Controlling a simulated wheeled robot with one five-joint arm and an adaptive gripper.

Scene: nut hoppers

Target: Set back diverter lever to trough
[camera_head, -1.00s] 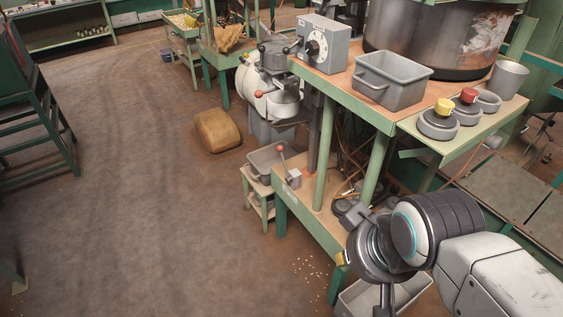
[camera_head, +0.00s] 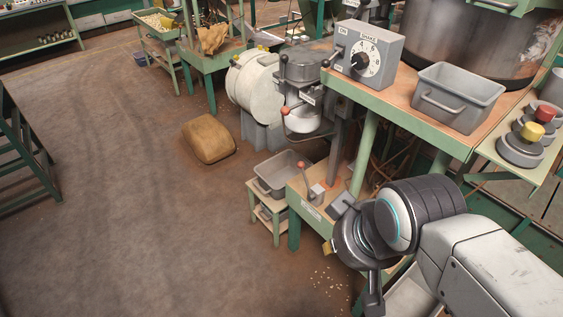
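A lever with a red ball knob (camera_head: 301,166) stands near upright by a small grey block on the low green-edged bench (camera_head: 312,211), behind a label too small to read. Another red-knobbed lever (camera_head: 286,112) is on the grey machine (camera_head: 303,97) above and behind it. I cannot tell which one is the back diverter lever. A grey trough-like bin (camera_head: 279,173) sits left of the low bench. My gripper (camera_head: 374,302) is at lower right, pointing down, apart from both levers; its fingers do not show clearly enough to tell open from shut.
A dial box (camera_head: 362,54) and a grey tub (camera_head: 457,97) stand on the upper bench at right. Yellow and red knobs (camera_head: 533,131) are on the right shelf. A brown sack (camera_head: 208,139) lies on the floor. The floor at left is clear; loose nuts lie near the low bench.

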